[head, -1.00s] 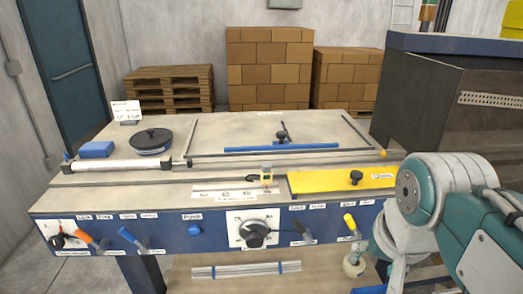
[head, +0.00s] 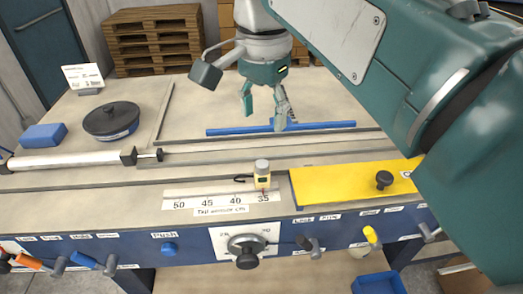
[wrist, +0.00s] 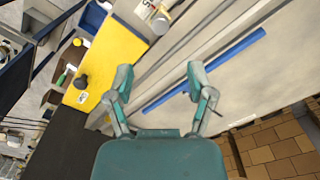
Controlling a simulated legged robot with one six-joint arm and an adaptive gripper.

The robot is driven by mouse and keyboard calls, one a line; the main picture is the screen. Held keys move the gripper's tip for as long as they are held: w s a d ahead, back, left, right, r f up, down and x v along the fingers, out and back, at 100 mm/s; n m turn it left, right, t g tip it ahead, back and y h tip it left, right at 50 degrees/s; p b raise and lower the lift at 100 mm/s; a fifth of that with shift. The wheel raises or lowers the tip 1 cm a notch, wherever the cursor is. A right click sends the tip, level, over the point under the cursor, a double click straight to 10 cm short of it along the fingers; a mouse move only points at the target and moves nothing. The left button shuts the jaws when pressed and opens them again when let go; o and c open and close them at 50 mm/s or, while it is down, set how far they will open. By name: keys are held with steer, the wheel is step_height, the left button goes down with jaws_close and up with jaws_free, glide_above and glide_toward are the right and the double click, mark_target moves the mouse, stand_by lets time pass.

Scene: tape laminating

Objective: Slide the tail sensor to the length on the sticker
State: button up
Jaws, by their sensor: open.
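A yellow plate (head: 335,181) with a black knob lies right of the sensor. A blue bar (head: 330,126) lies beyond it. A black round lid (head: 110,120) and blue block (head: 43,134) are at left. Knobs and levers line the front panel (head: 200,245).

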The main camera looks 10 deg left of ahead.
mark_target(262, 163)
step_height(262, 163, down, 10)
steer(key=shift+a+r, duration=0.1)
stand_by(0.4)
jaws_close()
